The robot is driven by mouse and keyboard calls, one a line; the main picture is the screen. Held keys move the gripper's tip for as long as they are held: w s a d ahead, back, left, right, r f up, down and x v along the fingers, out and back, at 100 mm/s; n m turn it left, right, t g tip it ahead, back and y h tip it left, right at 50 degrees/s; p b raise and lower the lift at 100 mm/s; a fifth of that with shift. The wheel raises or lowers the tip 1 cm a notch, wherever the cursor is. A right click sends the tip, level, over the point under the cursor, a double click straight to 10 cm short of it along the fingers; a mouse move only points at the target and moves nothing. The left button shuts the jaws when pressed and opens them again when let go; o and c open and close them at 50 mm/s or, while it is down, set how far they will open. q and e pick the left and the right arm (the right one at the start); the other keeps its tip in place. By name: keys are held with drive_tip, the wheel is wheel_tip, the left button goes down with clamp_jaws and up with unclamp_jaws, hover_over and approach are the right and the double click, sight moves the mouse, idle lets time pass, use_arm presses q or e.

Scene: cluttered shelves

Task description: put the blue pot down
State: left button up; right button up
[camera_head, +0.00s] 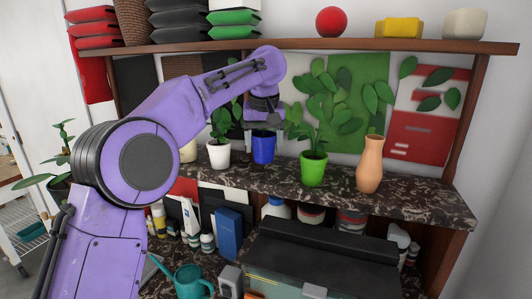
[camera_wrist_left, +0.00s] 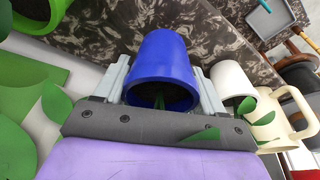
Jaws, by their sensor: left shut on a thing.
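The blue pot (camera_head: 263,149) is upright at the marble-patterned shelf, between the white pot and the green pot. My left gripper (camera_head: 263,128) reaches it from above and is shut on it. In the left wrist view the blue pot (camera_wrist_left: 162,62) sits between the two grey fingers (camera_wrist_left: 161,92), one on each side. Its base is over the dark marbled surface; I cannot tell whether it touches. Its plant is mostly hidden by the gripper. My right gripper is not in view.
The white pot (camera_head: 218,155) stands close on the left, the green pot (camera_head: 313,170) on the right, and a terracotta vase (camera_head: 370,165) farther right. The marble shelf (camera_head: 420,202) has free room at its right end. An upper shelf (camera_head: 350,45) holds several items.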

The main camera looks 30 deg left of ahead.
sight(261, 155)
use_arm(q)
drive_tip(key=f, duration=0.3)
drive_tip(key=shift+s, duration=0.2)
drive_tip(key=shift+s+a+f, duration=0.1)
drive_tip(key=shift+s, duration=0.2)
drive_tip(key=shift+w+f, duration=0.1)
drive_tip(key=shift+w, duration=0.1)
drive_tip(key=o, duration=1.3)
drive_tip(key=shift+w+f, duration=0.15)
drive_tip(key=shift+w, duration=0.2)
drive_tip(key=shift+s+r, duration=0.2)
drive_tip(key=shift+s, duration=0.15)
drive_tip(key=v, duration=1.1)
drive_tip(key=shift+r, duration=0.35)
